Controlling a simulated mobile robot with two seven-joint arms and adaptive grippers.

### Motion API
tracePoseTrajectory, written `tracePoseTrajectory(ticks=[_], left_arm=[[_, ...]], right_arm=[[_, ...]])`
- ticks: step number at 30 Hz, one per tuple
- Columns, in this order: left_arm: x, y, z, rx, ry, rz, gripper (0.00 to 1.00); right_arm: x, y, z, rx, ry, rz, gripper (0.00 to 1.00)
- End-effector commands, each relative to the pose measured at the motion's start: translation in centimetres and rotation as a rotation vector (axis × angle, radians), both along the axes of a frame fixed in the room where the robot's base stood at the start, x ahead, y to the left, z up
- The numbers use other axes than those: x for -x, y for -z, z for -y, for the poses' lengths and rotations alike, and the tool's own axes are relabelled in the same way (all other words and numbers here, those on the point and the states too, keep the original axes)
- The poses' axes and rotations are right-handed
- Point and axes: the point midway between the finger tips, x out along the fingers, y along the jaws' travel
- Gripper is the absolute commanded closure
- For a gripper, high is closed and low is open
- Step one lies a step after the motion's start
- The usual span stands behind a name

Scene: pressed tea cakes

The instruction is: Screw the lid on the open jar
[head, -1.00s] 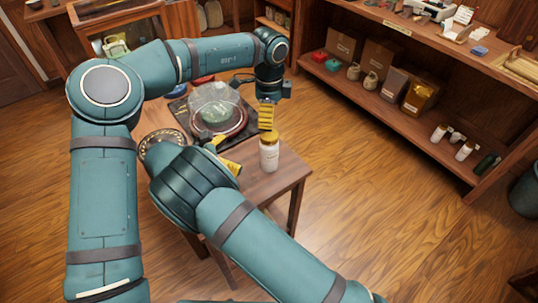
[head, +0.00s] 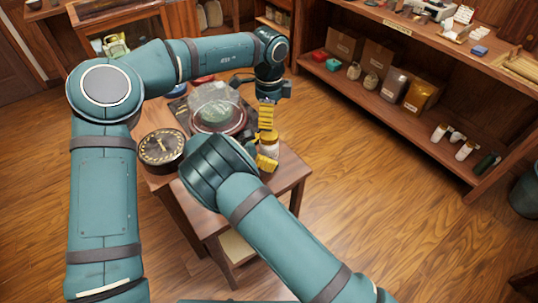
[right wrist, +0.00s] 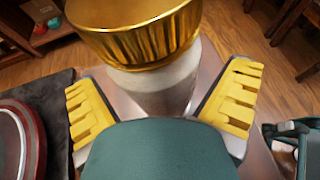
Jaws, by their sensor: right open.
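The pale jar (head: 269,150) stands on the small wooden table near its right edge, partly hidden by my right gripper. In the right wrist view the jar (right wrist: 165,88) has a shiny gold lid (right wrist: 140,35) at its top; I cannot tell how tightly it sits. My right gripper (head: 266,161) is open, with its yellow fingers on either side of the jar's body, as the right wrist view (right wrist: 165,112) shows. My left gripper (head: 267,117) points down just above the lid; whether its fingers are open or shut is unclear.
A glass dome (head: 215,98) stands on a dark mat left of the jar. A round dark dial (head: 161,149) lies on the table (head: 285,180) at left. A shelf (head: 400,110) with bags and jars stands at right, with open floor between.

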Motion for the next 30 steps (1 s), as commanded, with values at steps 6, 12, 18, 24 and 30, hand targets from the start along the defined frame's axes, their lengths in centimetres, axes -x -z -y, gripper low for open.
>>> tracePoseTrajectory(ticks=[6, 12, 18, 24, 30], left_arm=[[0.00, 0.00, 0.00, 0.000, 0.000, 0.000, 0.15], [0.00, 0.00, 0.00, 0.000, 0.000, 0.000, 0.15], [0.00, 0.00, 0.00, 0.000, 0.006, 0.000, 0.15], [0.00, -0.02, 0.01, -0.001, 0.143, 0.000, 0.15], [0.02, -0.03, 0.03, -0.001, 0.465, -0.001, 0.15]], right_arm=[[0.01, 0.01, -0.01, 0.000, 0.000, 0.000, 0.11], [0.02, 0.00, -0.02, 0.001, 0.000, 0.000, 0.81], [0.02, -0.03, -0.04, 0.001, 0.000, 0.000, 1.00], [0.01, -0.05, -0.04, 0.001, 0.000, 0.000, 1.00], [0.00, -0.07, -0.04, 0.001, 0.000, 0.000, 1.00]])
